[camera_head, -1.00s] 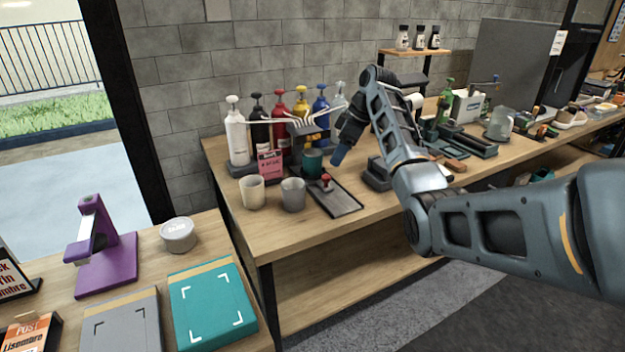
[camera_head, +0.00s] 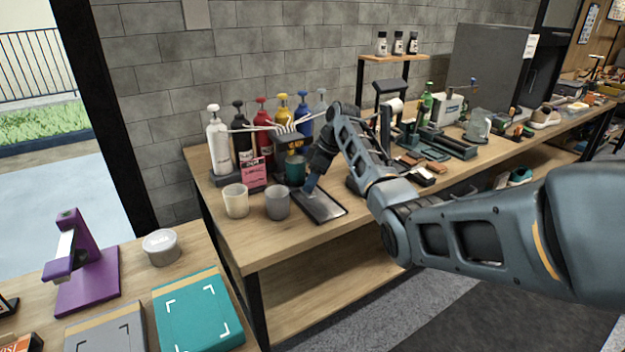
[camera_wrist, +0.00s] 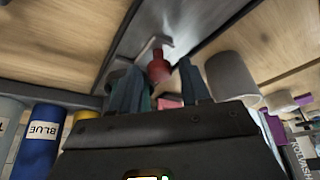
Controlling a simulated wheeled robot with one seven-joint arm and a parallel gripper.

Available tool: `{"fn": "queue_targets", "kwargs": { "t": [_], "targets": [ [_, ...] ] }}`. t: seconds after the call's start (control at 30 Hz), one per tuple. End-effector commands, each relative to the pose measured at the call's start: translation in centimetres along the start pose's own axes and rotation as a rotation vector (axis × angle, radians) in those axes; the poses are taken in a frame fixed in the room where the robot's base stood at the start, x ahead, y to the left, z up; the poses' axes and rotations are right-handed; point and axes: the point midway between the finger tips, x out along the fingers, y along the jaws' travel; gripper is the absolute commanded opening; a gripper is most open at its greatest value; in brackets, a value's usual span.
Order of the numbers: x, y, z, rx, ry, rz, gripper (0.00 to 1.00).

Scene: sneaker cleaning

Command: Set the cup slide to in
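The cup slide is a dark flat rail plate (camera_head: 325,208) on the bench, and its red knob (camera_wrist: 158,68) shows in the wrist view on a grey bracket. A teal cup (camera_head: 295,170) stands at the plate's back end. My gripper (camera_head: 311,187) points down over the plate and hides the knob in the head view. In the wrist view my gripper (camera_wrist: 160,85) is open, its two blue-grey fingers apart with the red knob seen between them. Whether a finger touches the knob cannot be told.
A cream cup (camera_head: 236,201) and a grey cup (camera_head: 277,203) stand just left of the plate. Several pump bottles, including a blue one (camera_head: 304,128), and a pink card (camera_head: 253,172) stand behind. The bench front right of the plate is clear.

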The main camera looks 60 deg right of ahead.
Motion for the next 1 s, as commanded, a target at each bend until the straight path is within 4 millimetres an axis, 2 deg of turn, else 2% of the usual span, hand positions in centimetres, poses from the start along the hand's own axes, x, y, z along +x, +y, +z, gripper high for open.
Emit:
{"fn": "queue_targets", "kwargs": {
  "t": [0.07,0.47,0.83,1.0],
  "targets": [
    [-0.01,0.0,0.01,0.0,0.0,0.0,0.39],
    [-0.02,0.0,0.01,0.0,0.0,0.0,0.0],
    [0.02,0.07,-0.06,0.0,0.001,0.0,0.0],
    [0.42,0.91,-0.74,0.0,0.002,0.002,0.0]
  ]
}}
